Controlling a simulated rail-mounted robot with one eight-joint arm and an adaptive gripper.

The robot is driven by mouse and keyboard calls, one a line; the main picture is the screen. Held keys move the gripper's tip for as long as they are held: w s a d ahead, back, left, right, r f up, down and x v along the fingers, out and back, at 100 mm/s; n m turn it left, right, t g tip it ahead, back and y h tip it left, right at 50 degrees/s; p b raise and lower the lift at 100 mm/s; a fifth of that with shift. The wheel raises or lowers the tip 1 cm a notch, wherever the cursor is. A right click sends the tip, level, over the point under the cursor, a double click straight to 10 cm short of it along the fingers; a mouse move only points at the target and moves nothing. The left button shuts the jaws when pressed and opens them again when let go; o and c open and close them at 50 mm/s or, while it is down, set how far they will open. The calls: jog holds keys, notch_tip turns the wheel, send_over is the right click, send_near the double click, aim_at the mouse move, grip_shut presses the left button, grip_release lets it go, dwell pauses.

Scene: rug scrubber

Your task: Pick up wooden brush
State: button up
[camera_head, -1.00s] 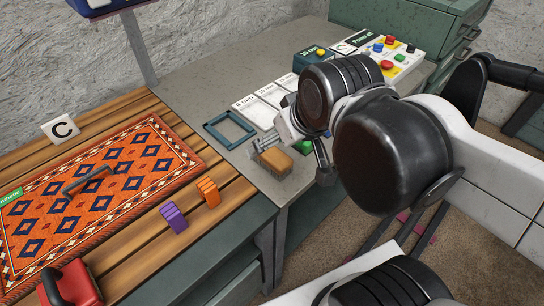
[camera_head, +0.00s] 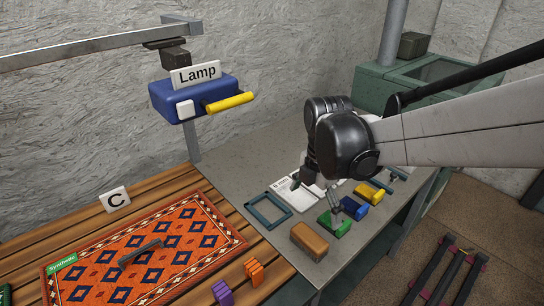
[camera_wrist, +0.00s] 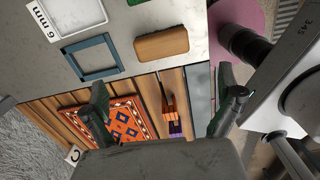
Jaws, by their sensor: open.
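The wooden brush is a rounded brown block (camera_head: 309,240) lying on the grey worktop near its front edge. It also shows in the wrist view (camera_wrist: 161,43), top centre, beyond my fingertips. My gripper (camera_head: 316,190) is over the worktop, behind the brush and apart from it in the head view. In the wrist view, my gripper (camera_wrist: 167,90) has its two dark green fingers wide apart with nothing held between them. The underside of the brush is hidden.
A dark square frame (camera_head: 268,209) lies left of the brush. Green (camera_head: 334,224), blue (camera_head: 353,208) and yellow (camera_head: 369,192) blocks lie to its right. A patterned rug (camera_head: 150,260) covers the slatted table. A blue lamp box (camera_head: 180,100) hangs above. The worktop just left of the brush is clear.

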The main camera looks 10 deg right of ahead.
aim_at(310, 236)
jog(key=shift+n, duration=0.5)
notch_tip(310, 236, down, 14)
jog(key=shift+b, duration=0.6)
jog(key=c, duration=1)
